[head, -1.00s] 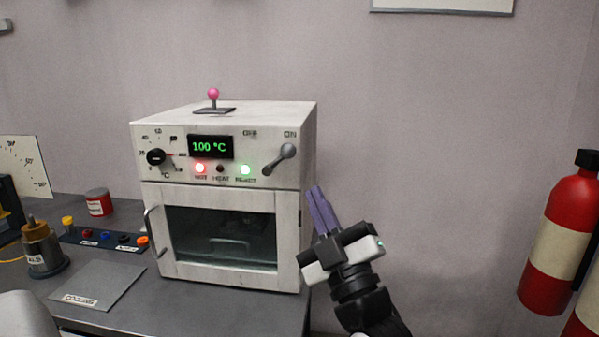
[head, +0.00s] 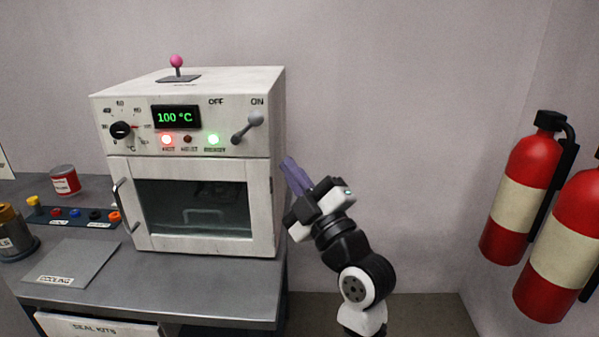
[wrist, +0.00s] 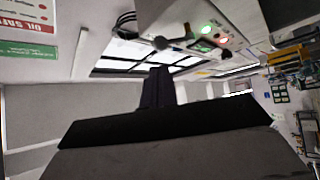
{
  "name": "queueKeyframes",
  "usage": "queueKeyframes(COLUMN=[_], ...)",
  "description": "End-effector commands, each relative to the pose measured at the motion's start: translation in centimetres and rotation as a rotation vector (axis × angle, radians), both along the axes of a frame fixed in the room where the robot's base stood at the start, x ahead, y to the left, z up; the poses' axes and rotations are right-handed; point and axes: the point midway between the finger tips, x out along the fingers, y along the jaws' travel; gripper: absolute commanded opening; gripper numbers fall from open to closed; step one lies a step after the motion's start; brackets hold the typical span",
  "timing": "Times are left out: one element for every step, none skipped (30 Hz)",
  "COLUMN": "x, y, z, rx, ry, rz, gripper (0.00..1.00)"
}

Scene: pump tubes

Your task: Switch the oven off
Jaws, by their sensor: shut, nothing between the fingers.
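The white oven (head: 185,165) stands on the grey bench with its door shut. Its display (head: 176,117) reads 100 °C in green. Its grey lever switch (head: 247,127) is tilted up to the right, toward the ON label. A red and a green lamp are lit below the display. My gripper (head: 291,168) is shut and empty, right of the oven's front edge and below the lever, apart from it. In the wrist view the purple-grey fingers (wrist: 157,82) are together, with the lever (wrist: 172,43) and the oven's panel (wrist: 215,35) beyond them.
A pink-knobbed stick (head: 177,62) stands on the oven top. The oven's door handle (head: 123,208) juts out at left. A cooling plate (head: 72,262) and a red can (head: 64,181) are left on the bench. Red fire extinguishers (head: 520,190) stand at right.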

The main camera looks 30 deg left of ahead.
Motion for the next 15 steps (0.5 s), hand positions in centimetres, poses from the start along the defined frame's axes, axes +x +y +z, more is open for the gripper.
queueKeyframes(x=[0.3, 0.5, 0.7, 0.9, 1.1, 1.4, 1.5, 1.7, 1.9, 2.0, 2.2, 2.3, 2.4, 2.5, 2.6], y=[1.1, 1.7, 2.4, 3.0, 3.5, 4.1, 4.6, 5.1, 5.6, 5.9, 6.3, 6.6, 6.9, 7.1, 7.3], z=[1.1, 1.4, 1.8, 2.1, 2.4, 2.8, 3.0, 3.2, 3.5, 3.7, 3.8, 4.0, 4.1, 4.2, 4.3], rx=[0.000, 0.000, -0.001, 0.000, 0.000, 0.000, 0.000, 0.000, 0.000, 0.000, 0.000, 0.000, 0.000, 0.000, 0.000], ry=[0.000, 0.001, 0.000, 0.001, 0.000, 0.001, 0.000, 0.001, 0.000, 0.001, 0.002, 0.001, 0.001, 0.000, 0.001], rz=[0.004, 0.006, 0.005, 0.005, 0.005, 0.005, 0.004, 0.003, 0.004, 0.005, 0.004, 0.003, 0.003, 0.002, 0.000], gripper=[0.00, 0.00, 0.00, 0.00, 0.00, 0.00, 0.00, 0.00, 0.00, 0.00, 0.00, 0.00, 0.00, 0.00, 0.00])
